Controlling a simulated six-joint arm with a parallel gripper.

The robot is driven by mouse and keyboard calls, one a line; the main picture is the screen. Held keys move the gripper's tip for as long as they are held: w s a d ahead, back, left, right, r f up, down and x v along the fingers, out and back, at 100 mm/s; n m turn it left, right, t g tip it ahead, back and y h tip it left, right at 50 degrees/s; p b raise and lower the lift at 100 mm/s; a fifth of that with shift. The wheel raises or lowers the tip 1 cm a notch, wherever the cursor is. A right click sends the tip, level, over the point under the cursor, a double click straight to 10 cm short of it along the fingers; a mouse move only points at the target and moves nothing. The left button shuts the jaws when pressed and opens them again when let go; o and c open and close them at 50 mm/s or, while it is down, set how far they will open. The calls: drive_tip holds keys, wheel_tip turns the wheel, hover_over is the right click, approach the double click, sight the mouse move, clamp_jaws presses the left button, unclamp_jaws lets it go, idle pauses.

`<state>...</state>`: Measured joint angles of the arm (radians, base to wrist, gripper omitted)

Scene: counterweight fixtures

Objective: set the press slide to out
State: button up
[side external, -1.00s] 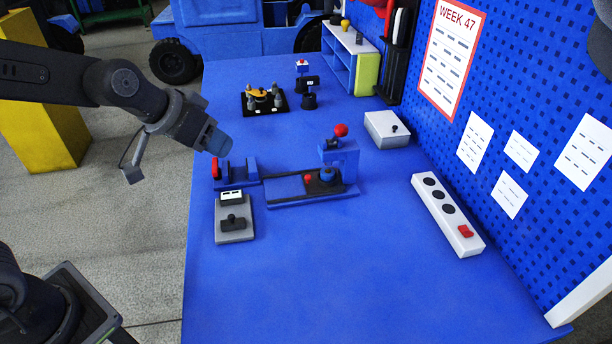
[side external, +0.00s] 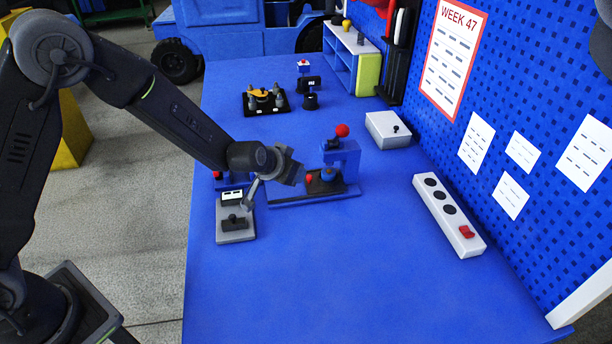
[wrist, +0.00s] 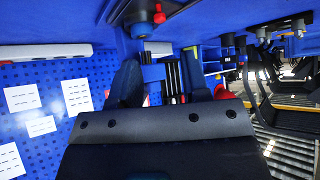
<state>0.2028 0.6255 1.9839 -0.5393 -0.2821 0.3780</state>
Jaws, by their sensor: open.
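The press in the side external view has a blue frame (side external: 347,158) and a red ball (side external: 342,130) on its lever. Its dark slide plate (side external: 332,186) lies on a blue base rail (side external: 312,198), with a small red knob (side external: 309,179) at the plate's left end. My gripper (side external: 295,173) is just left of the red knob, above the rail's left part, which it partly hides. I cannot tell whether it touches the knob. In the wrist view my gripper (wrist: 162,82) has its fingers apart, with nothing clearly between them.
A grey fixture with a black handle (side external: 235,224) stands left of the rail, close below my wrist. A white box (side external: 388,130) and a white strip with a red switch (side external: 448,215) are on the right. A black plate with pegs (side external: 265,101) is behind. The front table is clear.

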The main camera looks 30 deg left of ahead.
sight(308, 177)
drive_tip(key=x, duration=0.9)
drive_tip(key=shift+w+f, duration=0.2)
clamp_jaws()
